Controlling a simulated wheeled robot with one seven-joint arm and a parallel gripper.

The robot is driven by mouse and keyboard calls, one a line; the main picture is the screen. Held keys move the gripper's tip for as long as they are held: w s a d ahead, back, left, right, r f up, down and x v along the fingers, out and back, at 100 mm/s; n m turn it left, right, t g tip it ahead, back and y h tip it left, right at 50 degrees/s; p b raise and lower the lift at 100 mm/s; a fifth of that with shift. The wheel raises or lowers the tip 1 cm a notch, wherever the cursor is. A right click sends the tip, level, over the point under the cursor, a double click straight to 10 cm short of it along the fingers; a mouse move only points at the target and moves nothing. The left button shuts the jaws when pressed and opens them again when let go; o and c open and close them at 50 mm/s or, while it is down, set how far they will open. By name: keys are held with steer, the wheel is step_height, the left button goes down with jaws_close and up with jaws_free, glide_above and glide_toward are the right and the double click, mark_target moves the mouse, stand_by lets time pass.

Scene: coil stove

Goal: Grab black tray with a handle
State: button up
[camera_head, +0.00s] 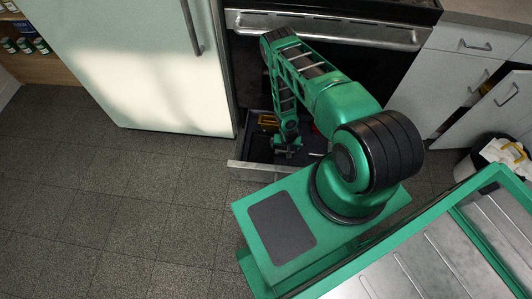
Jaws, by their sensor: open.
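The drawer (258,173) below the oven stands pulled open, and its inside is dark. My green arm reaches down over it, and my gripper (287,152) is low at the drawer, small in the view, with open jaws. I cannot make out a black tray with a handle; dark shapes inside the drawer are partly hidden by my arm. I cannot tell whether the gripper touches anything.
The oven (335,80) with its long handle is behind the arm. A white fridge (130,60) stands to the left. At the right are an ajar cabinet door (490,110) and a white bin (490,155). The tiled floor (120,220) at left is clear.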

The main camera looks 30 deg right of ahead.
mark_target(285, 151)
steer(key=shift+x, duration=3.15)
steer(key=shift+a, duration=0.15)
steer(key=c, duration=1.2)
